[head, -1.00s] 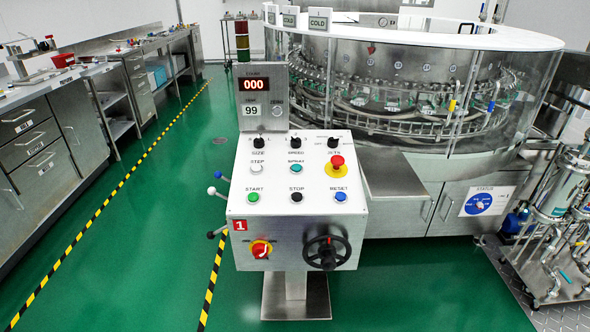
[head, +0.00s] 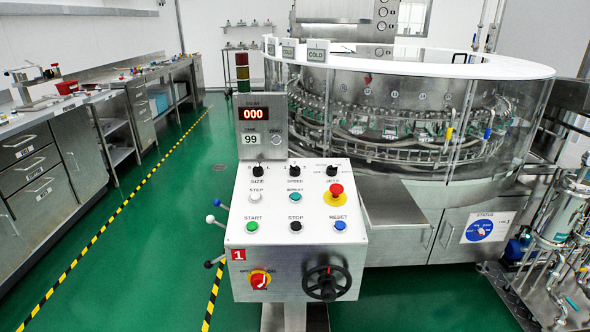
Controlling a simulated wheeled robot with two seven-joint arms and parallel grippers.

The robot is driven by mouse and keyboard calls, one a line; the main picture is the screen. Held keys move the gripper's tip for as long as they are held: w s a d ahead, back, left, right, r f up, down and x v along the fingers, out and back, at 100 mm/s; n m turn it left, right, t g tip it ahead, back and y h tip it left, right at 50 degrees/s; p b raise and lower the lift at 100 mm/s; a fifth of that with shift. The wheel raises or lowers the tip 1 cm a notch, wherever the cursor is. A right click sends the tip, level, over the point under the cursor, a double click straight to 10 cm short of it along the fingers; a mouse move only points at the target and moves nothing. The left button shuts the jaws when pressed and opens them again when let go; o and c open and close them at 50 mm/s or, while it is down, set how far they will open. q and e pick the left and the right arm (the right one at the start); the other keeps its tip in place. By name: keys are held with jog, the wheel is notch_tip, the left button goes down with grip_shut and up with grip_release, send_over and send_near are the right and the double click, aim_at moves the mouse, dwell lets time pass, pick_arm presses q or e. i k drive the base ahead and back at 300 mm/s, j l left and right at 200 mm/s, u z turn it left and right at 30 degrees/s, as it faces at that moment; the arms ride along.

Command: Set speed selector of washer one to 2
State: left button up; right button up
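The control panel (head: 268,213) of washer one stands ahead of me, with a red tag "1" on its front left. The speed selector (head: 294,171) is a black knob in the middle of the top row, above the label "SPEED"; its exact setting is too small to read. The size selector (head: 258,171) is to its left and the jets selector (head: 332,171) to its right. Below it are the teal spray button (head: 295,197) and the black stop button (head: 295,226). Neither of my grippers is in view.
A red emergency button (head: 336,190) sits on the panel's right. A black handwheel (head: 327,283) and red rotary switch (head: 260,279) are on its front; lever knobs (head: 210,219) stick out left. The round washer (head: 420,130) stands behind. Green floor at left is clear.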

aim_at(294, 171)
jog(key=i+l+u, duration=0.15)
jog(key=l+u, duration=0.2)
jog(key=i+l+u, duration=0.15)
jog(key=l+u, duration=0.55)
jog(key=i, duration=0.05)
